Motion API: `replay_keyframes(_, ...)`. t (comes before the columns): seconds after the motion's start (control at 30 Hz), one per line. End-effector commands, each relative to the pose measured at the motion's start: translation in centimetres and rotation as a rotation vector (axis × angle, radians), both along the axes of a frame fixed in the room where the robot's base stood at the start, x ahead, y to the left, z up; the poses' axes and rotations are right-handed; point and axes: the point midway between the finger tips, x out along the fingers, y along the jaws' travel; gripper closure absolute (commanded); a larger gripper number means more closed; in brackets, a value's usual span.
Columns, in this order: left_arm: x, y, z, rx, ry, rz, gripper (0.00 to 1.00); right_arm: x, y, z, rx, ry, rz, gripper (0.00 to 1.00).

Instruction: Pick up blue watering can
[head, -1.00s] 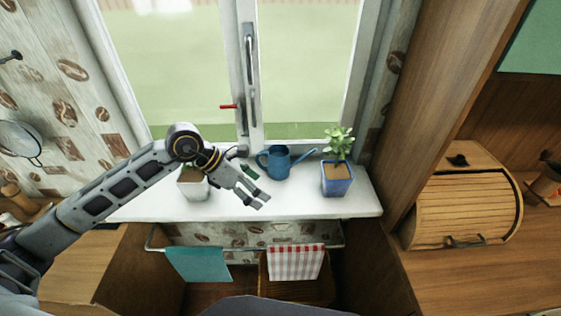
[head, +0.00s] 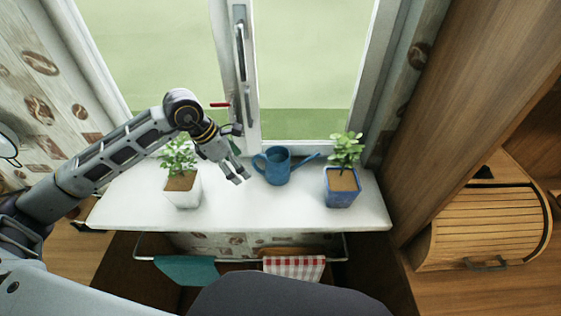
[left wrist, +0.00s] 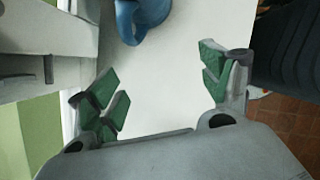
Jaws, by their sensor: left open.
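The blue watering can (head: 279,166) stands upright on the white windowsill, its handle on the left and its spout pointing right. My left gripper (head: 240,179) is just left of the can's handle, open and empty, apart from the can. In the left wrist view, the can (left wrist: 146,14) shows only partly at the top edge, beyond the open green-padded fingers (left wrist: 160,85). The sill's white surface lies between those fingers. My right gripper is not in view.
A plant in a white pot (head: 182,190) stands left of the gripper. A plant in a blue pot (head: 341,188) stands close to the spout's right. The window (head: 300,60) rises behind. The front of the windowsill (head: 265,214) is clear.

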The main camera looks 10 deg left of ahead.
Motion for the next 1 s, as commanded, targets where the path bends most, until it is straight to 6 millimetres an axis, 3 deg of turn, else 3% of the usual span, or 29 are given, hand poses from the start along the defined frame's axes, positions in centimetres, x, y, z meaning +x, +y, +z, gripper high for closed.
replay_keyframes(0.57, 0.2, -0.2, 0.0, 0.001, 0.001, 0.001, 0.21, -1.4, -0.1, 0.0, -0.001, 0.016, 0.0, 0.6)
replay_keyframes(1.0, 1.7, -2.5, 0.1, 0.001, 0.001, 0.0, 0.21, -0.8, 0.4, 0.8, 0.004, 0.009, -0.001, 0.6)
